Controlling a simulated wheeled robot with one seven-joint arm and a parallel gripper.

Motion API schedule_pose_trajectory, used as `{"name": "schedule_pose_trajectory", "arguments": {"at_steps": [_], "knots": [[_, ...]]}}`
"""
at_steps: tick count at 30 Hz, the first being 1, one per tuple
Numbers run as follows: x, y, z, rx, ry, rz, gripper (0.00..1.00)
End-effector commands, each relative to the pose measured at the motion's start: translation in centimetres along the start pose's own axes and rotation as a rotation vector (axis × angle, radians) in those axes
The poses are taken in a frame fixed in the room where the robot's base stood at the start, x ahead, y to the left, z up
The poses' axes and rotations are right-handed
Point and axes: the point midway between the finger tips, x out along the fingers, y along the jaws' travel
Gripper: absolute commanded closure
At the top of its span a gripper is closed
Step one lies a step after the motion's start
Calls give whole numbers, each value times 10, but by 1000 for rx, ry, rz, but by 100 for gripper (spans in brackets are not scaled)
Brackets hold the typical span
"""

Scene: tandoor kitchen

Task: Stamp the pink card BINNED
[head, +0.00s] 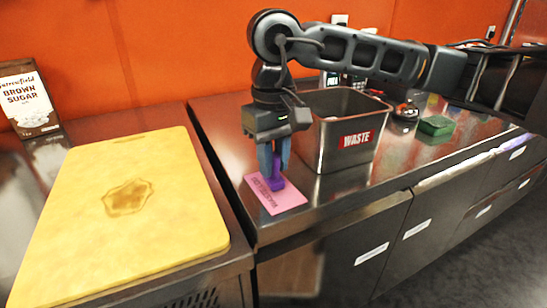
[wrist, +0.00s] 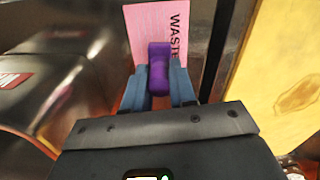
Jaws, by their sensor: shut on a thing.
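The pink card (head: 285,198) lies flat on the dark metal counter, left of the waste bin. The stamp (wrist: 159,68) also shows between the fingertips (wrist: 160,85) in the wrist view. Its lower end is at the card, over its upper part in the head view; I cannot tell whether it touches. The stamp's face is hidden.
A metal bin labelled WASTE (head: 345,160) stands close right of my gripper. A yellow cutting board (head: 120,215) with a brownish stain lies left, beside a brown sugar box (head: 28,100). A green block (head: 435,125) is farther right. The counter's front edge is near the card.

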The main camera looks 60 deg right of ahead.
Motion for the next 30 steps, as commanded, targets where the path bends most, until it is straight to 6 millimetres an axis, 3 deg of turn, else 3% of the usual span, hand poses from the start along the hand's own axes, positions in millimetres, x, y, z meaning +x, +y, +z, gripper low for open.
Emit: {"name": "schedule_pose_trajectory", "arguments": {"at_steps": [30], "knots": [[5, 0, 0, 0, 0, 0, 94]]}}
